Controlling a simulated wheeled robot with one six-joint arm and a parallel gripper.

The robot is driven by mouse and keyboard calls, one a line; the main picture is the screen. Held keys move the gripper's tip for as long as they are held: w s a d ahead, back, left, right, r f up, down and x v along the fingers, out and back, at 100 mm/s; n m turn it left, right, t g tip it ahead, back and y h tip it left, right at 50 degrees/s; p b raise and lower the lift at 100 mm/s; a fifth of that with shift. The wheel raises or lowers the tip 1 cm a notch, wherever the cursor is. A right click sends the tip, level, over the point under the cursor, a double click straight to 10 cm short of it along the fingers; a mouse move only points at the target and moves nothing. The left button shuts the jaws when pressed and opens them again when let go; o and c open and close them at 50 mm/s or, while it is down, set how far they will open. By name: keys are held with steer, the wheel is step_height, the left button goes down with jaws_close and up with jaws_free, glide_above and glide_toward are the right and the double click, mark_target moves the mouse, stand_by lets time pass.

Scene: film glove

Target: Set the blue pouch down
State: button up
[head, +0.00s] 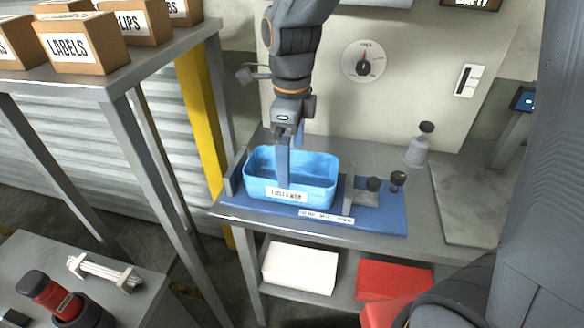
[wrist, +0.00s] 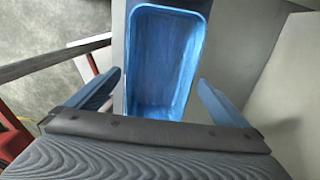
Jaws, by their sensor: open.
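The blue thing in view looks like an open rectangular tub (head: 322,188) with a white label on its front, more than a pouch. It stands upright on a blue base plate (head: 385,217) on the grey bench. My gripper (head: 288,165) points down over the tub's middle, with one finger in front of its near wall. In the wrist view the tub (wrist: 165,55) shows between the spread fingers of my gripper (wrist: 157,92) and appears empty. The fingers are open, one on either side. Whether either touches the wall cannot be told.
A grey upright plate and dark knobs (head: 397,178) stand right of the tub on the base plate. A grey bottle-like object (head: 418,148) stands behind. A wall panel with a dial (head: 363,61) rises at the back. White (head: 300,268) and red (head: 392,280) bins sit below.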

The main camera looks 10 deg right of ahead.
step_height(320, 180, up, 7)
steer(key=shift+b, duration=0.35)
steer(key=shift+s+d, duration=0.1)
